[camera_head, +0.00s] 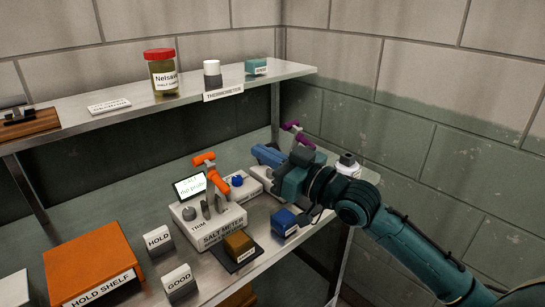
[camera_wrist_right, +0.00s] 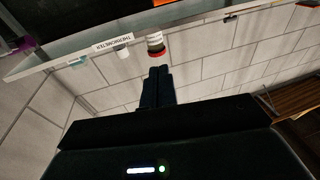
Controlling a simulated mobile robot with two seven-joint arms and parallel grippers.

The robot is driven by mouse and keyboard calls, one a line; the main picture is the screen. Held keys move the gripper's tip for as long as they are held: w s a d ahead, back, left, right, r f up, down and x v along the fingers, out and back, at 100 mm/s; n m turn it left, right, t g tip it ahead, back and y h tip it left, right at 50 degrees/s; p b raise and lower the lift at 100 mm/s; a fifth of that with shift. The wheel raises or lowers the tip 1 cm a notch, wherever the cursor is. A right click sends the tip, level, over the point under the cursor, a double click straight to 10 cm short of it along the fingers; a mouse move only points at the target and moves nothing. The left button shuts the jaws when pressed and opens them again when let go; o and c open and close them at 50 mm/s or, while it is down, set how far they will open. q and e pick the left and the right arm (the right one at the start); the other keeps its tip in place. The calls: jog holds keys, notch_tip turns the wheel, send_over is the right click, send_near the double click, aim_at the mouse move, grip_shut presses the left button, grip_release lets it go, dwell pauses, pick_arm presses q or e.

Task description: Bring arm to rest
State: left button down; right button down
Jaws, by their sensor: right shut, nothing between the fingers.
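My right arm (camera_head: 400,245) comes in from the lower right and reaches over the right end of the bench. Its gripper (camera_head: 260,152) points left, above the bench and below the upper shelf. In the right wrist view the two dark fingers (camera_wrist_right: 157,74) lie together, shut and empty. They point toward the red-lidded jar, which lies beyond them in that view. The gripper hides part of the bench behind it. My left gripper is not in view.
The salt meter (camera_head: 210,222) with an orange lever (camera_head: 204,159) stands left of the gripper. A blue block (camera_head: 284,221) is below the arm. A purple-handled device (camera_head: 297,127) is close behind. The upper shelf (camera_head: 130,108) holds a red-lidded jar (camera_head: 162,75). An orange hold shelf (camera_head: 92,262) is left.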

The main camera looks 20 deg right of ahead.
jog(key=s+a+f+m+g+h, duration=0.1)
jog(key=s+f+h, duration=0.15)
jog(key=f, duration=0.75)
jog(key=s+a+f+m+g+h, duration=0.15)
jog(key=s+f, duration=0.25)
jog(key=f, duration=0.5)
jog(key=s+a+f+m+g+h, duration=0.1)
jog(key=s+f+g+h, duration=0.1)
jog(key=s+f, duration=1.4)
jog(key=shift+s+a+f+g+h, duration=0.15)
jog(key=shift+a+f+g+h, duration=0.25)
jog(key=shift+g, duration=0.45)
